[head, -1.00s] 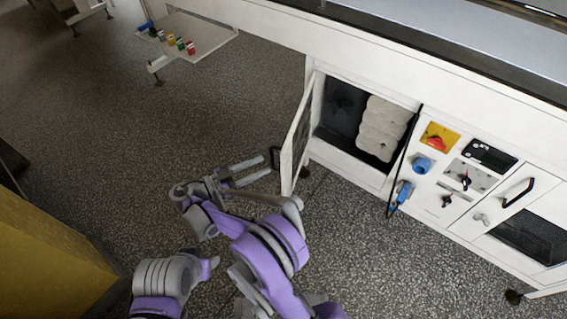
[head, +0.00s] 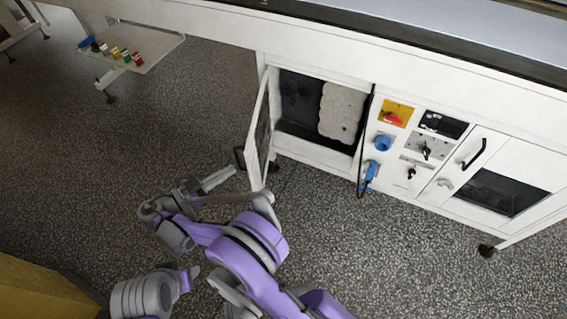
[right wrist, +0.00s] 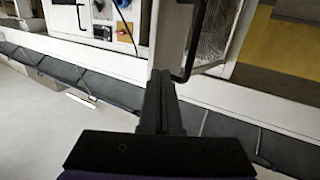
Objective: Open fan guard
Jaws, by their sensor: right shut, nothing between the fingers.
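The fan guard (head: 259,140) is a white-framed mesh door on the machine's lower front. It stands swung out from its left edge, with the opening exposed. Its black handle (head: 240,158) is on the outer face and also shows in the right wrist view (right wrist: 197,40). My right gripper (head: 228,176) is shut and empty, its fingertips close to the handle's lower end. In the right wrist view its fingers (right wrist: 160,85) are together beside the handle; I cannot tell whether they touch it.
Inside the opening are a dark fan (head: 298,98) and a pale block (head: 342,112). Right of it are a red-yellow switch (head: 394,114), blue connectors (head: 383,143) and another handled door (head: 473,153). A yellow box (head: 40,290) stands lower left. Floor left of the guard is clear.

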